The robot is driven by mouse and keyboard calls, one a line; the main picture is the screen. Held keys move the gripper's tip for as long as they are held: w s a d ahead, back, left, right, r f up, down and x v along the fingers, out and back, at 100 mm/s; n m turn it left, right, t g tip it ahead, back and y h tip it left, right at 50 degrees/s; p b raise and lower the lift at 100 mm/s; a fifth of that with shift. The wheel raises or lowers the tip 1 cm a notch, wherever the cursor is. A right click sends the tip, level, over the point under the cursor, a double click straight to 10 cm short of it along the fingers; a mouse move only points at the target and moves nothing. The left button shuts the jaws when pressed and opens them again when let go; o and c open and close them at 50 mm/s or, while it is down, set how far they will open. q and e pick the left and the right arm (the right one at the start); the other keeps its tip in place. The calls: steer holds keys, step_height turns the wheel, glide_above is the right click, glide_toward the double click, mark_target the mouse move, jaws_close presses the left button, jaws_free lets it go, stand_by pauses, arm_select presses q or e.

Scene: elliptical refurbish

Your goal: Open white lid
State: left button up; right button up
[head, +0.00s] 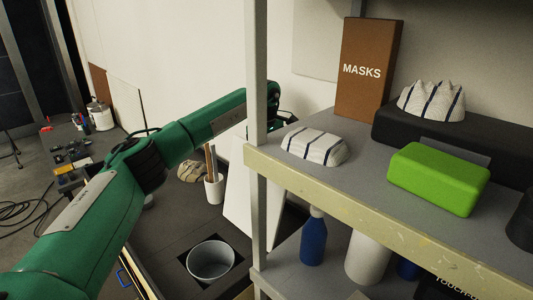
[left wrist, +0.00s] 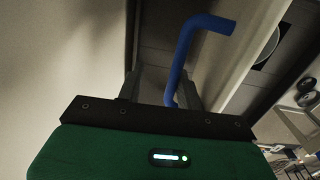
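My left arm reaches from the left in the head view, and its end passes behind the shelf post. My left gripper is mostly hidden there. In the left wrist view my left gripper (left wrist: 160,88) has two dark fingers standing apart. A bent blue bar, like a handle (left wrist: 186,55), runs down between them, closer to the right finger. I cannot tell whether it touches a finger. A white slanted panel (head: 238,211), possibly the white lid, stands below my left forearm, partly hidden by the post. My right gripper is in neither view.
The shelf post (head: 257,150) stands right beside my left arm. The shelf (head: 370,190) carries a MASKS box (head: 367,90), a green block (head: 438,178) and a striped white item (head: 315,145). Below are a metal bucket (head: 210,262), a white cup (head: 214,189) and a blue bottle (head: 313,240).

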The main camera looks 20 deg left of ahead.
arm_select(q)
step_height(320, 180, up, 14)
steer(key=b, duration=0.4)
steer(key=shift+s+f, duration=0.15)
steer(key=shift+s, duration=0.2)
steer(key=shift+a, duration=0.15)
